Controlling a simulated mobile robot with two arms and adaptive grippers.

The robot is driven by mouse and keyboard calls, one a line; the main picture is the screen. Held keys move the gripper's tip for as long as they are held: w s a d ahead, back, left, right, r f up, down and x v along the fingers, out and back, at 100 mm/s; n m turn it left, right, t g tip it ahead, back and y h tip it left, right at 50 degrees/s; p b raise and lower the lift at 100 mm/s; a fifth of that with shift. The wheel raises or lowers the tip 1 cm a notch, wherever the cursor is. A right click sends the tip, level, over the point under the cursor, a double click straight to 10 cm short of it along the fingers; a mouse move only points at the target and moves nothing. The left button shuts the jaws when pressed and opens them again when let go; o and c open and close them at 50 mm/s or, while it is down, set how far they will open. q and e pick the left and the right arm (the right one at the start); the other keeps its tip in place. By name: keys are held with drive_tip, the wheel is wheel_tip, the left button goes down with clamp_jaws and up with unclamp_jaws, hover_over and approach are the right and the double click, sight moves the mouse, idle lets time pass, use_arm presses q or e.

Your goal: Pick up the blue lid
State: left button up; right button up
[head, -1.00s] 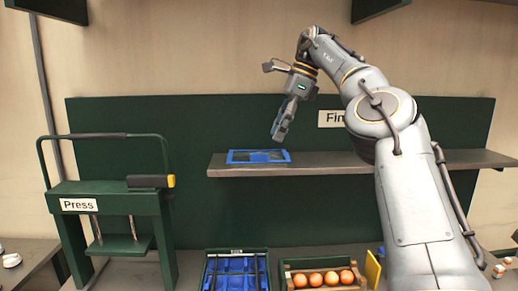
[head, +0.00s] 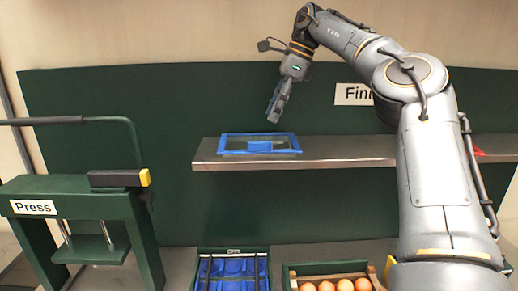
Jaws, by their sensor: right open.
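The blue lid (head: 229,150) lies flat on the grey shelf (head: 345,156), near the shelf's left end. It has a blue frame, a see-through middle and a blue patch in its centre. My right gripper (head: 272,118) points down just above the lid's far right part, and it is open and empty. It looks apart from the lid, though the exact gap is hard to judge. My left gripper is not in view.
A green press (head: 82,200) with a black-and-yellow handle stands at the left. A sign (head: 353,94) hangs behind my right arm.

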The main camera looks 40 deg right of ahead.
sight(260, 142)
drive_tip(key=x, duration=0.3)
drive_tip(key=shift+w+d+f, duration=0.15)
drive_tip(key=shift+w+f, duration=0.15)
drive_tip(key=shift+f, duration=0.2)
drive_tip(key=shift+w+f, duration=0.1)
drive_tip(key=shift+f, duration=0.15)
drive_tip(key=p+x, duration=0.2)
drive_tip(key=x, duration=0.1)
drive_tip(key=shift+f, duration=0.2)
drive_tip(key=shift+w+f, duration=0.25)
drive_tip(key=shift+f, duration=0.3)
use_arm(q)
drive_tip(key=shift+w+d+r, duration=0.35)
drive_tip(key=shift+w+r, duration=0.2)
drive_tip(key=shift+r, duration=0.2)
use_arm(e)
drive_tip(key=shift+s+a+r, duration=0.1)
drive_tip(key=shift+a, duration=0.15)
clamp_jaws()
